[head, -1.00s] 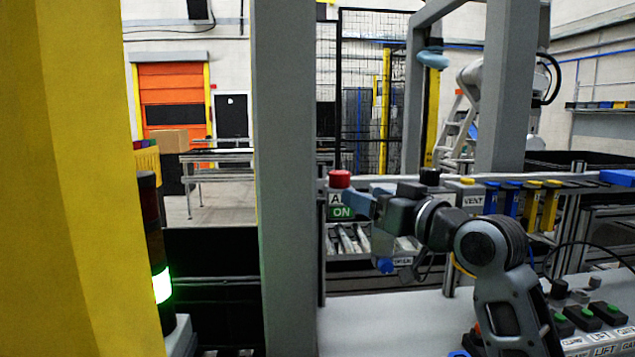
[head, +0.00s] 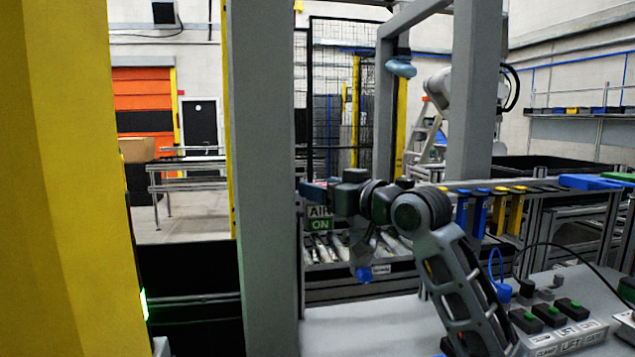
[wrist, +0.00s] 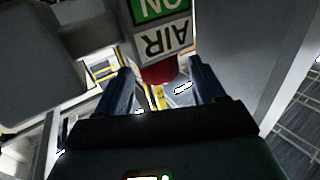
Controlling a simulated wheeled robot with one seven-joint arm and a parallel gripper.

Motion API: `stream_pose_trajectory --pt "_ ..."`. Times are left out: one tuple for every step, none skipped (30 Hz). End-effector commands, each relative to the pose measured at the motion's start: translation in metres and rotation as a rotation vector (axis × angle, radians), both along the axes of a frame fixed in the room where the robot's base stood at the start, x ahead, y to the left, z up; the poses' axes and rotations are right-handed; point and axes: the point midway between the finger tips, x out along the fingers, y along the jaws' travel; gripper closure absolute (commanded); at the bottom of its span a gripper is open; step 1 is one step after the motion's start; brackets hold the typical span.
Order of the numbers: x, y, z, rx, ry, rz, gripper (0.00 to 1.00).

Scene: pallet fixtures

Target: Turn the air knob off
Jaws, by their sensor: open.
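The red air knob (wrist: 161,71) shows in the wrist view, just beyond the black and white AIR sign (wrist: 166,38) and the green ON label (wrist: 158,8), which appear upside down. In the head view the AIR/ON sign (head: 320,218) is on the fixture just below my gripper (head: 309,189), and the knob is hidden behind my gripper. In the wrist view my open gripper (wrist: 161,75) has one finger to each side of the knob. I cannot tell whether either finger touches it.
A thick grey post (head: 262,180) stands just left of my gripper. Blue and yellow handles (head: 499,212) hang from the rail at right. A control panel with green buttons (head: 551,316) is at lower right. A yellow column (head: 70,180) fills the far left.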

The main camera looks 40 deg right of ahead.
Motion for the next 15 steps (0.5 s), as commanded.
stream_pose_trajectory --pt "0.006 -0.001 0.001 0.000 0.002 0.000 0.31" --pt "0.009 -0.001 0.001 0.000 0.002 0.000 0.31" --pt "0.013 -0.001 0.001 0.000 0.001 0.001 0.31" --pt "0.015 -0.001 0.001 0.000 0.001 0.001 0.31" --pt "0.016 -0.001 0.001 -0.001 0.001 0.001 0.31" --pt "0.018 -0.001 0.001 -0.001 0.001 0.001 0.31" --pt "0.019 -0.001 0.000 -0.001 0.001 0.001 0.31" --pt "0.020 -0.001 0.000 -0.001 0.000 0.001 0.31" --pt "0.020 -0.001 0.000 0.000 0.000 0.001 0.31" --pt "0.020 -0.001 0.000 0.000 0.000 0.001 0.31" --pt "0.020 -0.001 0.000 0.000 0.000 0.001 0.31" --pt "0.020 -0.001 0.000 0.000 0.000 0.000 0.31" --pt "0.020 -0.001 0.000 0.000 0.000 0.000 0.31" --pt "0.020 -0.001 0.000 0.000 0.000 0.000 0.31" --pt "0.020 -0.001 0.000 0.000 0.000 0.000 0.32"
